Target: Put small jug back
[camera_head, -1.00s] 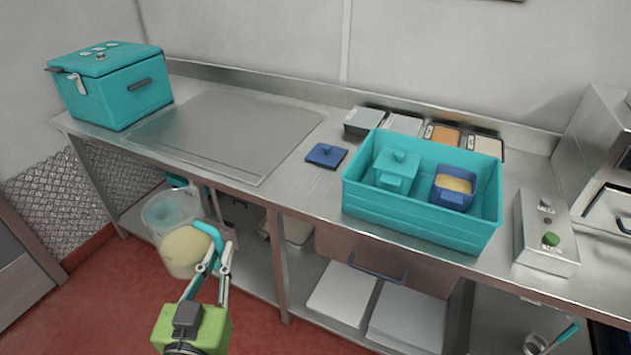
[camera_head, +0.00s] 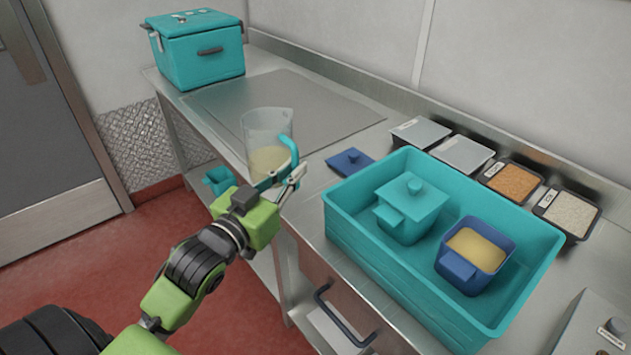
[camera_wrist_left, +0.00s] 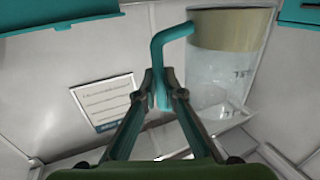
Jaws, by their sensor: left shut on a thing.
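The small jug (camera_head: 267,130) is clear, with a teal handle (camera_head: 291,150) and a pale yellow content in its lower part. My left gripper (camera_head: 287,182) is shut on the handle. The jug is roughly upright in the head view, at the front part of the steel counter; whether its base touches the counter I cannot tell. In the left wrist view the jug (camera_wrist_left: 215,75) shows measuring marks and a tan band, and the gripper (camera_wrist_left: 160,90) has the teal handle between its fingertips. My right gripper is not in view.
A teal crate (camera_head: 350,245) holds a teal lidded pot (camera_head: 410,208) and a blue container (camera_head: 478,252) of yellow stuff. A blue lid (camera_head: 350,161) lies left of it. Several trays stand behind. A teal box (camera_head: 200,50) is at far left. The flat plate (camera_head: 325,115) is clear.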

